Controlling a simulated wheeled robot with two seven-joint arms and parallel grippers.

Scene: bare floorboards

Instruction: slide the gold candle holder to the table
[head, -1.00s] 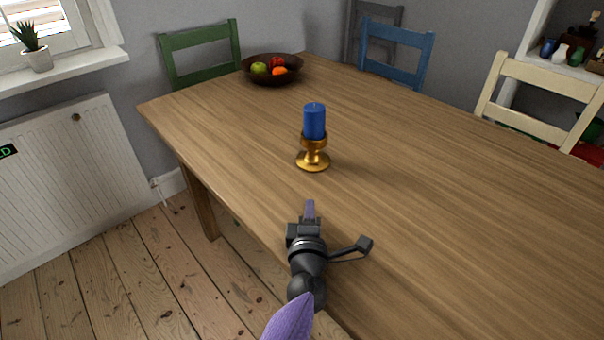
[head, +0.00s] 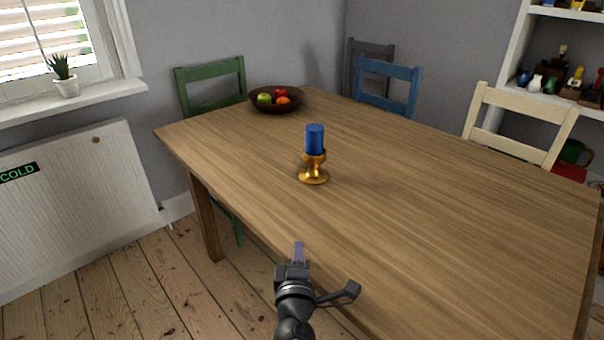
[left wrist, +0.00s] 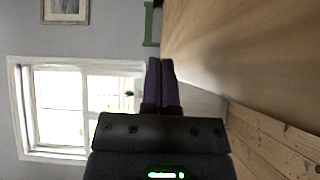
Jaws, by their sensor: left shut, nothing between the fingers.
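The gold candle holder (head: 314,177) stands upright on the wooden table (head: 430,190), near its left edge, with a blue candle (head: 315,140) in it. My left gripper (head: 299,246) is at the table's near left edge, in front of the holder and apart from it, with its fingers pointing toward it. In the left wrist view my left gripper's purple fingers (left wrist: 160,75) are together with nothing between them, beside the table edge. The candle holder cannot be made out in the left wrist view. My right gripper is not in view.
A dark bowl of fruit (head: 277,107) stands at the table's far end. Green (head: 213,80), blue (head: 386,85) and cream (head: 520,120) chairs stand around the table. A radiator (head: 75,200) is at the left. The tabletop right of the holder is clear.

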